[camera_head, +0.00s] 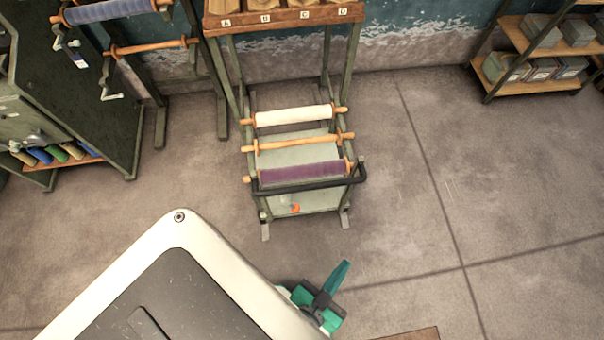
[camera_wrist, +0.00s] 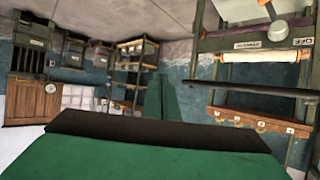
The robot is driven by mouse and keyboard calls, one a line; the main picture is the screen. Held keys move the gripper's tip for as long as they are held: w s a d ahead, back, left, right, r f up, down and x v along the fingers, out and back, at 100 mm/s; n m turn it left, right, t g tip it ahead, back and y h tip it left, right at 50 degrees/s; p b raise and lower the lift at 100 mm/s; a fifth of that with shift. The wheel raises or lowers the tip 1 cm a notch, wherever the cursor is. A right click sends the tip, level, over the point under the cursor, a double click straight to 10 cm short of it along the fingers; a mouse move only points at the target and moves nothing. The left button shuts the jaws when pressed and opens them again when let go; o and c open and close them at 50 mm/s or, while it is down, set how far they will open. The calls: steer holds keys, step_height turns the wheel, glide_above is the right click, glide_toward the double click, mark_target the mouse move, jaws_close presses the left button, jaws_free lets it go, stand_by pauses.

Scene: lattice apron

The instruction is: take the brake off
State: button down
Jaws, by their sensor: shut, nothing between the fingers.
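A wheeled stand (camera_head: 291,198) with three rollers stands on the floor at the middle of the head view. A small orange-red knob (camera_head: 295,208) shows low on its front. I cannot tell the lever's exact setting. My green gripper (camera_head: 341,273) is shut and empty, below and right of the stand, apart from it. Its fingers also show in the wrist view (camera_wrist: 164,95).
A dark bar (camera_head: 310,186) crosses the stand's front. A wooden rack with lettered places (camera_head: 283,17) stands behind it. A dark cabinet (camera_head: 75,90) is at left, shelves (camera_head: 530,65) at back right. A wooden edge (camera_head: 412,335) shows at bottom right. The floor right of the stand is clear.

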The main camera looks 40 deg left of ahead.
mark_target(290, 204)
steer(key=w+a+f+n+g+y, duration=0.1)
steer(key=w+a+f+g, duration=0.25)
steer(key=f, duration=0.35)
steer(key=w+a+f+n+g+y, duration=0.1)
steer(key=w+a+f+n+g, duration=0.1)
steer(key=w+f, duration=0.4)
steer(key=w+a+f+n+g+y, duration=0.1)
steer(key=w+a+n+g+y, duration=0.15)
steer(key=a, duration=0.25)
steer(key=w+a+n+g+y, duration=0.1)
steer(key=w+a+n+g, duration=0.25)
steer(key=a, duration=0.25)
steer(key=s+a+f+m, duration=0.1)
steer(key=s+a+f, duration=0.1)
steer(key=a+f, duration=0.5)
steer(key=shift+s+a+f+g, duration=0.2)
steer(key=shift+s+f+g, duration=0.25)
steer(key=shift+f, duration=1.35)
